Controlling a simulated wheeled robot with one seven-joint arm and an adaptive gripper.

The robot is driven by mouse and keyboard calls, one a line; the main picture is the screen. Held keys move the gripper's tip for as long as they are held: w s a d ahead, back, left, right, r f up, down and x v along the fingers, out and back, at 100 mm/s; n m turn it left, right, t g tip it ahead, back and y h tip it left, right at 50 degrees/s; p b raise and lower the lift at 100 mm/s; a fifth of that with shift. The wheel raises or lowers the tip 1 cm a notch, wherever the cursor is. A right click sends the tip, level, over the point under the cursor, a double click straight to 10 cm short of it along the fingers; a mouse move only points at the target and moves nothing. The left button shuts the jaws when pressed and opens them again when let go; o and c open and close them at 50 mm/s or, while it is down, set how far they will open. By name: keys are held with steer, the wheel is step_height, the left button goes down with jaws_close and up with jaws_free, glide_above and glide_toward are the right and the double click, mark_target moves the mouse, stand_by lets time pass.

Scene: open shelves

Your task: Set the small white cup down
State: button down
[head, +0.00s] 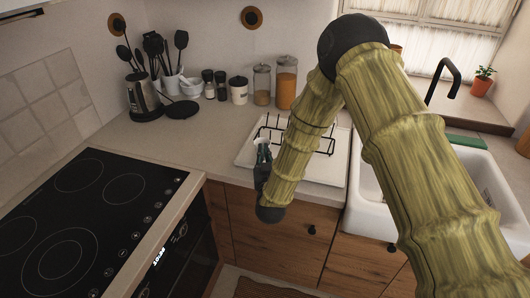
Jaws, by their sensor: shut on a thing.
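My gripper (263,147) is small and dark, in front of the left part of the white drying tray in the head view. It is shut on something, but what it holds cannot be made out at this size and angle. I cannot pick out the small white cup with certainty; my gripper or arm may hide it. My forearm covers part of the tray and its rack.
The white drying tray (248,154) with a black wire rack (271,129) lies on the counter (150,138). Jars (286,84), a white canister (239,90) and a kettle (143,97) stand behind. The hob (80,220) is left, the sink (368,200) right. Counter between hob and tray is clear.

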steer(key=shift+f, duration=0.15)
steer(key=c, duration=1.6)
jaws_free()
steer(key=shift+r, duration=0.25)
steer(key=shift+s+d+f+b, duration=0.2)
steer(key=shift+s+b, duration=0.45)
steer(key=shift+s, duration=1.35)
steer(key=shift+s+d+f+b, duration=0.2)
steer(key=shift+s+b, duration=0.5)
steer(key=shift+s, duration=1.3)
steer(key=shift+s+d+f+b, duration=0.1)
steer(key=shift+s+f+b, duration=0.4)
steer(key=shift+s, duration=1.5)
steer(key=shift+r, duration=0.2)
